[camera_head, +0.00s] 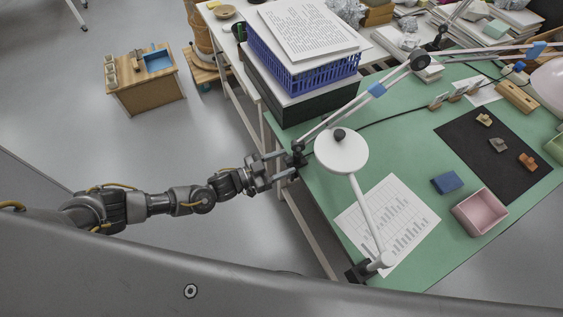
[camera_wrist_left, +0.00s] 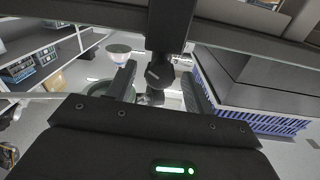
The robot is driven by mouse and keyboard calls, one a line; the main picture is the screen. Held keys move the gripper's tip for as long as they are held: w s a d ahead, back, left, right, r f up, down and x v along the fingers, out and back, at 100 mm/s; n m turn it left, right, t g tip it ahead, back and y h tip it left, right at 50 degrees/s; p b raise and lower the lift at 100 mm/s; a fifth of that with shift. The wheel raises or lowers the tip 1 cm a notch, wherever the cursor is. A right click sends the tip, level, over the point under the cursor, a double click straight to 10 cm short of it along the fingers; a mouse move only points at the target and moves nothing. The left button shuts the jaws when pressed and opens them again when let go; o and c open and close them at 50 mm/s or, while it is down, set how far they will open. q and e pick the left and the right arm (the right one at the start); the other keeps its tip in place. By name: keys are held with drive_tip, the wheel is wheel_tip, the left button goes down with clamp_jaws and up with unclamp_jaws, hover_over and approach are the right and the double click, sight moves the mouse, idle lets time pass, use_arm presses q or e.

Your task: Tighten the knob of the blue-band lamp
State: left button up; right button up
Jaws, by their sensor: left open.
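The blue-band lamp has a pale arm with a blue band (camera_head: 376,89), running down-left from a round dark joint (camera_head: 420,61) to a dark joint with a knob (camera_head: 298,148). A round white shade (camera_head: 345,155) is beside that lower joint. My left gripper (camera_head: 283,166) is open, with its fingers pointing at the lower joint from the left. In the left wrist view the dark knob (camera_wrist_left: 158,74) shows between the open fingers (camera_wrist_left: 162,92); I cannot tell whether they touch it. My right gripper is not in view.
A blue crate with papers (camera_head: 300,60) stands on a dark box behind the gripper. The green table (camera_head: 320,195) holds a printed chart (camera_head: 390,220), a pink box (camera_head: 480,212), a blue block (camera_head: 447,183) and a black mat (camera_head: 490,160). A lamp clamp (camera_head: 362,272) grips the near edge.

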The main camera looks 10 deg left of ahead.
use_arm(q)
drive_tip(key=c, duration=1)
drive_tip(key=shift+o, duration=0.2)
drive_tip(key=m, duration=0.4)
drive_tip(key=o, duration=1)
drive_tip(key=shift+c, duration=0.2)
drive_tip(key=b+v, duration=0.2)
drive_tip(key=v, duration=0.9)
drive_tip(key=shift+d+r, duration=0.1)
